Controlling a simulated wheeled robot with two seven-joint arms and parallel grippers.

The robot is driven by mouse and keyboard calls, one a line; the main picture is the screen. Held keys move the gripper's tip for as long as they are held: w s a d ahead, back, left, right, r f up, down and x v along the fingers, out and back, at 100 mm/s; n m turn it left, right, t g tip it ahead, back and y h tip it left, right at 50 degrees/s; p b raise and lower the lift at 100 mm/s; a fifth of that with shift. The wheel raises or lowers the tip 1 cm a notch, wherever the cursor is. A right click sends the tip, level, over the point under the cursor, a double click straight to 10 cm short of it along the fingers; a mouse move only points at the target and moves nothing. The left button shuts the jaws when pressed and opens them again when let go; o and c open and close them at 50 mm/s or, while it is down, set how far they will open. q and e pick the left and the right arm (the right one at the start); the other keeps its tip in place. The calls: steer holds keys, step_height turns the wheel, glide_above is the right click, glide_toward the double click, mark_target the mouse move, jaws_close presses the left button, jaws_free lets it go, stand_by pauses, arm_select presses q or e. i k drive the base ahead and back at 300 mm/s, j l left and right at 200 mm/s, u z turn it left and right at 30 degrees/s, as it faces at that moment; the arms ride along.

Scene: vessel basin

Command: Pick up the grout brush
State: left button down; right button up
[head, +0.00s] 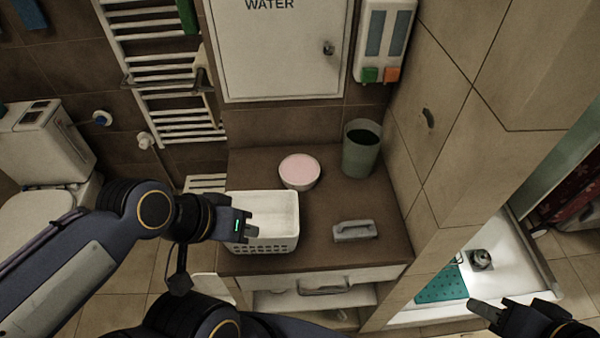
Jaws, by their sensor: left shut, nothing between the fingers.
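A small grey brush with a raised handle, which looks like the grout brush (355,231), lies on the brown counter (318,235) near its front right part. My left gripper (252,232) is shut and empty. It appears over the front of the white basket (285,244), to the left of the brush and apart from it. My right gripper (472,304) is at the lower right, in front of the shower tray and away from the counter. Whether its fingers are open or shut is unclear.
A round pink-topped bowl (299,171) and a grey-green bin (362,150) stand at the back of the counter. A tiled wall (440,130) bounds the counter on the right. The counter around the brush is clear. A teal mat (442,285) lies in the shower tray.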

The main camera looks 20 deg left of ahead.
mark_target(350, 230)
steer(key=k+j+z, duration=0.1)
steer(key=z, duration=0.35)
steer(key=k+j+z, duration=0.1)
steer(key=j+z, duration=0.15)
steer(key=z, duration=0.25)
steer(key=k+j+z, duration=0.1)
steer(key=z, duration=0.35)
steer(key=k+l, duration=0.05)
